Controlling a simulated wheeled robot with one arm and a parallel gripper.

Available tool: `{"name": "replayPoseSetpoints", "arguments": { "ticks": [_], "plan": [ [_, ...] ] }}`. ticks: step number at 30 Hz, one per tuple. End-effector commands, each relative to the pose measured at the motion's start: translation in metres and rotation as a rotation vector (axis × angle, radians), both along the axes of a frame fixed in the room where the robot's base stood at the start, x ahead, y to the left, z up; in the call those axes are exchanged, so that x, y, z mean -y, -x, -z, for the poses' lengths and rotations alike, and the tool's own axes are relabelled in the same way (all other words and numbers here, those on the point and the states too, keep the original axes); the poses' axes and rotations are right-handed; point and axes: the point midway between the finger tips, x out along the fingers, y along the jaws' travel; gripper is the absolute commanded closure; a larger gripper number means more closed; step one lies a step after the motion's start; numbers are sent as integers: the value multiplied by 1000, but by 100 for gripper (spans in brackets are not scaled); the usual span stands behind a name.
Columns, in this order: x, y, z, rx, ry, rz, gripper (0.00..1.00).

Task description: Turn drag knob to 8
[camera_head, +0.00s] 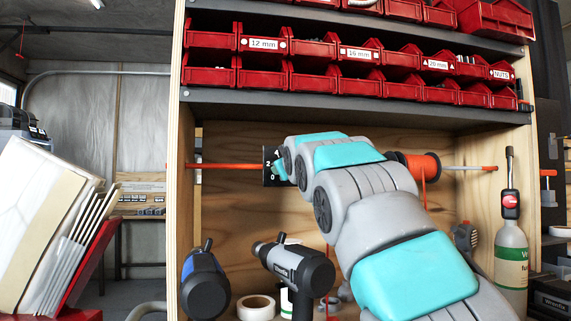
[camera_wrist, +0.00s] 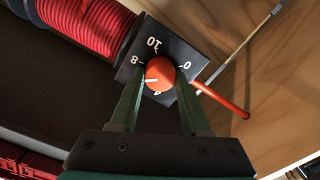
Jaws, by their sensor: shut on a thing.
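The orange drag knob (camera_wrist: 160,72) sits on a black dial plate (camera_wrist: 135,73) in the wrist view. The figures 10, 8 and 0 are readable; part of another shows below the knob, and the rest are hidden. A white mark on the knob points left and slightly down, below the 8, toward my left finger. My gripper (camera_wrist: 160,80) is shut on the knob, with one dark green finger on each side. In the head view the dial plate (camera_head: 268,166) shows partly, with 4, 2 and 0 on it; my arm hides the knob.
Red line on a spool (camera_wrist: 90,18) lies beside the dial. An orange rod (camera_head: 225,166) runs across the wooden cubby. Below stand a drill (camera_head: 295,268), a blue-and-black tool (camera_head: 205,285), a tape roll (camera_head: 256,307) and a bottle (camera_head: 511,258). Red bins (camera_head: 315,80) line the shelves above.

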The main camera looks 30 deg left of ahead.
Motion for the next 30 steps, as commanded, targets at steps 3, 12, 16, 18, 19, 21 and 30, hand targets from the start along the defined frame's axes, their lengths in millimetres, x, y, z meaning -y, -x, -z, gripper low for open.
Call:
{"name": "replayPoseSetpoints", "arguments": {
  "ticks": [3,12,16,18,19,21,30],
  "plan": [
    [-1,-1,3,-76,-76,1,100],
    [0,-2,3,-228,-259,2,100],
    [0,-2,3,-276,-315,2,100],
    [0,-2,3,-296,-339,1,100],
    [0,-2,3,-303,-349,1,100],
    [0,-2,2,-317,-366,2,100],
    [1,-2,3,-345,-400,1,100]
  ]
}}
